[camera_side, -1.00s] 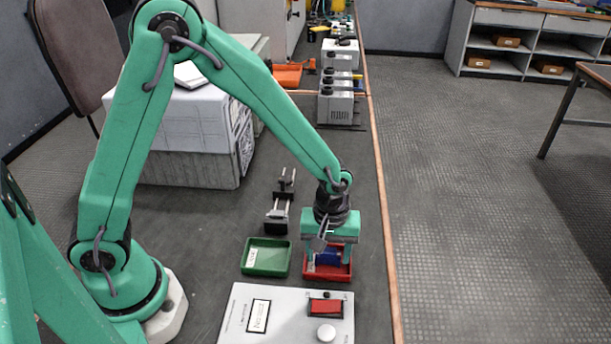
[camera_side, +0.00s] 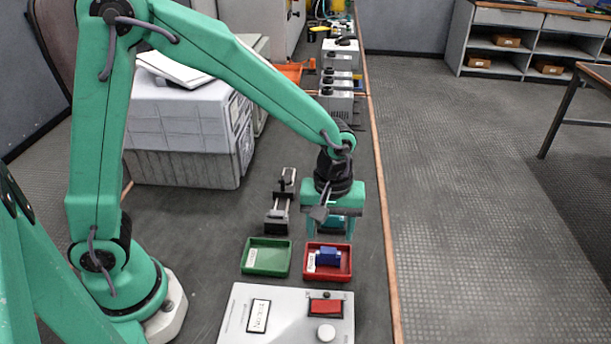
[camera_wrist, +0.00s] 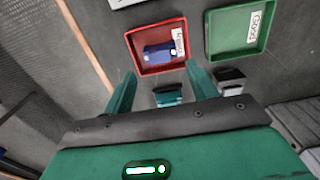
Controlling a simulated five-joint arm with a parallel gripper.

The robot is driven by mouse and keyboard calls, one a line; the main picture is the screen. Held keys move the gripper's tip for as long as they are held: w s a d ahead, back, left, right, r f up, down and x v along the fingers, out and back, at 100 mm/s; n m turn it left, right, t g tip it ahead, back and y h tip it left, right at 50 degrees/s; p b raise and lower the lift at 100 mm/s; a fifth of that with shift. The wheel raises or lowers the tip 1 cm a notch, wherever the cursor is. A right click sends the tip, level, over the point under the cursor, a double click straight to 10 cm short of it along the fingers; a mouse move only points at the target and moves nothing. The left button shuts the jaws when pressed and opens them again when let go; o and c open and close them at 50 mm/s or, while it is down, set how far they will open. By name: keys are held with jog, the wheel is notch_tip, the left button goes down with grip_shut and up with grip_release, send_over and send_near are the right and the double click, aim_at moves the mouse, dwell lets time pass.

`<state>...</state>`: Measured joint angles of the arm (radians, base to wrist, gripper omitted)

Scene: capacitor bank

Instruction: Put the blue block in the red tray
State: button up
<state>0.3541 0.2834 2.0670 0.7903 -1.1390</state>
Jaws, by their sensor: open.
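The blue block (camera_side: 328,257) lies inside the red tray (camera_side: 328,278), in the side view. In the wrist view the blue block (camera_wrist: 158,53) rests on the floor of the red tray (camera_wrist: 137,67), beside the tray's white label. My gripper (camera_side: 333,236) is open and empty, above and just behind the tray in the side view. In the wrist view its two fingers (camera_wrist: 163,78) are spread apart, and the block lies beyond the fingertips, not between them.
A green tray (camera_side: 266,272) with a white label stands left of the red tray. A grey control box (camera_side: 286,320) with a red switch is in front. A small metal fixture (camera_side: 279,212) stands behind the green tray. The bench edge runs along the right.

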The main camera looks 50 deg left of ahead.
aim_at(325, 248)
notch_tip(325, 248, up, 5)
dwell(0.3)
dwell(0.5)
jog(key=s+a+r+m+t, duration=0.5)
jog(key=s+a+r+m, duration=0.4)
jog(key=s+a+r, duration=0.2)
jog(key=shift+s+a+t, duration=0.3)
jog(key=shift+s+a, duration=0.9)
jog(key=shift+s, duration=0.2)
